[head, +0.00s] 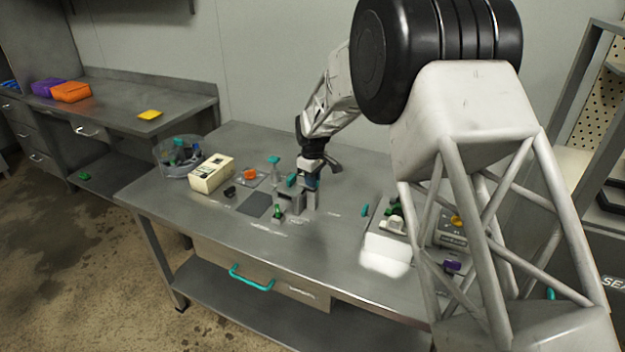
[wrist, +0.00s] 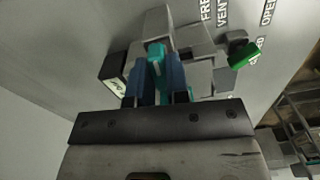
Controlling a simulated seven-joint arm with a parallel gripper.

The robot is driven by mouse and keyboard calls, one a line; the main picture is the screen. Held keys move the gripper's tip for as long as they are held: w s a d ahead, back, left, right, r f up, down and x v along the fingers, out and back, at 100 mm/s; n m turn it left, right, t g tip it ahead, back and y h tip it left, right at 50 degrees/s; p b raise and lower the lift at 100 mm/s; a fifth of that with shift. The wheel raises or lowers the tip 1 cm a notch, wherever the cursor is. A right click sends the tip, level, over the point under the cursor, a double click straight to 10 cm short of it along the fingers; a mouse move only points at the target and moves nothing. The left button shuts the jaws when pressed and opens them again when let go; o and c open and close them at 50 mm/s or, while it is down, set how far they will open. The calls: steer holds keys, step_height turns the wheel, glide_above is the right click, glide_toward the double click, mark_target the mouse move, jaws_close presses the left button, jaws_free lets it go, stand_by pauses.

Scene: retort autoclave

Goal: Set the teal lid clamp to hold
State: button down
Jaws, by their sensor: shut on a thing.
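My gripper (head: 311,183) reaches down to a small grey fixture (head: 297,203) on the steel table. In the wrist view its blue fingers (wrist: 158,80) are shut on a teal handle, the lid clamp (wrist: 156,56), which stands between them against the grey blocks. In the head view a bit of teal (head: 291,180) shows just left of the fingers; I cannot tell whether it is the same handle. The lettering by the fixture reads FREE, VENT and OPEN in part; no hold mark is readable. The clamp's lower part is hidden.
A green handle (wrist: 243,55) sticks out beside the fixture. A teal-topped post (head: 274,160), a cream box (head: 211,173) and a clear bin (head: 180,157) stand to the left. A white device (head: 387,252) is at the right. The front middle of the table is clear.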

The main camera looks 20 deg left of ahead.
steer(key=shift+n, duration=0.7)
steer(key=c, duration=1.1)
jaws_free()
steer(key=shift+r, duration=0.15)
steer(key=shift+r, duration=3.75)
steer(key=shift+d+r, duration=0.1)
